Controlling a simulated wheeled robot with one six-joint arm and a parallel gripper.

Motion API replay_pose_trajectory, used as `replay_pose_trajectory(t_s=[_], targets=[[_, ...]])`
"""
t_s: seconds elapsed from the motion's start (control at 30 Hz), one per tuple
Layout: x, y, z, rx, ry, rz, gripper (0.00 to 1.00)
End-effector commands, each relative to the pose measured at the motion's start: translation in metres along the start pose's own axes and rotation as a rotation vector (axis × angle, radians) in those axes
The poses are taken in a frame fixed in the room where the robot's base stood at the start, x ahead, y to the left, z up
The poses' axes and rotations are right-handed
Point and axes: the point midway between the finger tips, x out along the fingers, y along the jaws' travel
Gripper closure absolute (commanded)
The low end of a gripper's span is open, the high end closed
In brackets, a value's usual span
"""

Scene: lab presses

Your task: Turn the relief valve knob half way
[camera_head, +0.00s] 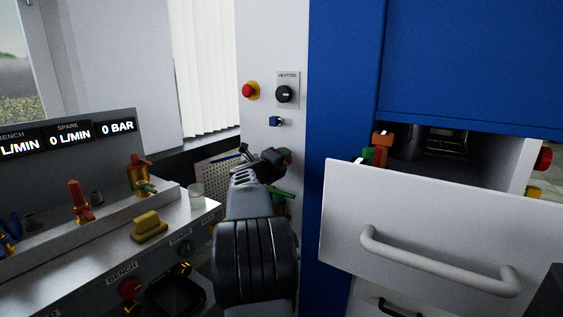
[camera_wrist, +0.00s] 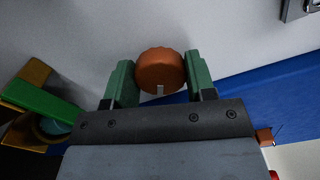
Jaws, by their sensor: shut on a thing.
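An orange-brown round knob (camera_wrist: 159,66) with a ridged edge is in the wrist view, in front of a pale grey panel. A short pale mark shows at its lower edge, pointing down in that picture. The green fingers of my gripper (camera_wrist: 160,80) stand on either side of the knob and are shut on it. In the head view my gripper (camera_head: 274,160) reaches to the lower part of the white panel (camera_head: 272,50), and the knob is mostly hidden there. No label for the knob can be read.
Above my gripper are a blue fitting (camera_head: 276,121), a HEATERS switch (camera_head: 284,94) and a red button (camera_head: 248,91). An open drawer (camera_head: 430,225) stands out at the right. A bench (camera_head: 110,235) with valves, a yellow block (camera_head: 149,226) and a glass (camera_head: 196,196) is left.

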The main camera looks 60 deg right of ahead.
Motion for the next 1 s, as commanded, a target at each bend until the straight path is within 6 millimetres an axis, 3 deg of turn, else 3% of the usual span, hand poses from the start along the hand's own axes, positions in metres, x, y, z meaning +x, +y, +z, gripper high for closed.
replay_pose_trajectory(t_s=[0.1, 0.13, 0.4, 0.73, 1.0], targets=[[0.0, 0.0, 0.0, 0.0, 0.0, -0.001, 0.73], [0.0, 0.0, 0.0, 0.0, 0.0, -0.001, 0.49], [0.0, 0.0, 0.0, -0.001, 0.0, 0.0, 0.24], [-0.007, -0.001, 0.001, -0.002, -0.001, 0.0, 0.24], [-0.057, -0.002, 0.002, -0.001, -0.005, 0.001, 0.24]])
